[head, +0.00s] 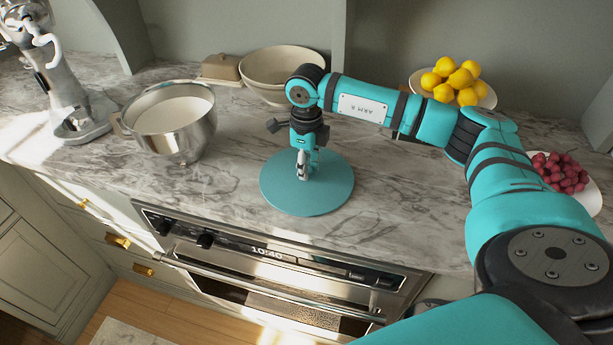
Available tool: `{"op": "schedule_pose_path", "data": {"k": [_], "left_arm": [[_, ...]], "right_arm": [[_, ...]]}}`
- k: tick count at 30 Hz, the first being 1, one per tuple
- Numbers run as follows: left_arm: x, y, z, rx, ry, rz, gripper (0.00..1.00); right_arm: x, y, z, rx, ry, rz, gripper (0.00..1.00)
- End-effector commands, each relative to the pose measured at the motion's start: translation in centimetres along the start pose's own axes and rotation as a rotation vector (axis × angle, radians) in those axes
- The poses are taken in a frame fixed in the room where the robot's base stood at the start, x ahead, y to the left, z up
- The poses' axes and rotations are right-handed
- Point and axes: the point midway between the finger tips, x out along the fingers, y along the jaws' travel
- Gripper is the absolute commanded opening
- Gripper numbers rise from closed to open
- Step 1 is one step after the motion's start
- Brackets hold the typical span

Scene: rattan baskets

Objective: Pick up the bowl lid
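The bowl lid is a flat, round teal disc (325,195) over the marble counter near its front edge, above the oven. I cannot tell whether it rests on the counter or is slightly raised. My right gripper (303,174) points down at the middle of the lid, with its fingertips at or just above the lid's surface. The fingers look close together. They hide the lid's centre, so I cannot tell whether they grip a knob there. My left gripper is not in view.
A metal mixing bowl (188,143) stands to the left, with a cream bowl (262,75) and a butter dish (221,66) behind. A stand mixer (65,105) is far left.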

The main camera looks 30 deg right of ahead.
Motion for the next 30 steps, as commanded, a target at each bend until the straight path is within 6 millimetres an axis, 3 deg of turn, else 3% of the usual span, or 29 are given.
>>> {"op": "schedule_pose_path", "data": {"k": [1,4,17,25,30], "left_arm": [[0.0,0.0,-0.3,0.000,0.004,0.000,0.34],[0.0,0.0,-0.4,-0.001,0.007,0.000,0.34],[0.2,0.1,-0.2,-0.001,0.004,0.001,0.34],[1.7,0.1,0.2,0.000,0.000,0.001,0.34],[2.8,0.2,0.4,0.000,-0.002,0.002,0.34]], "right_arm": [[0.0,0.0,0.0,0.000,0.000,0.000,0.13],[0.0,0.0,0.0,0.000,0.000,0.000,0.00],[-0.4,-0.1,0.1,0.001,-0.003,-0.001,0.00],[-3.4,-0.1,0.1,0.000,-0.006,-0.004,0.00],[-3.6,3.1,2.3,-0.009,-0.004,0.000,0.00]]}}
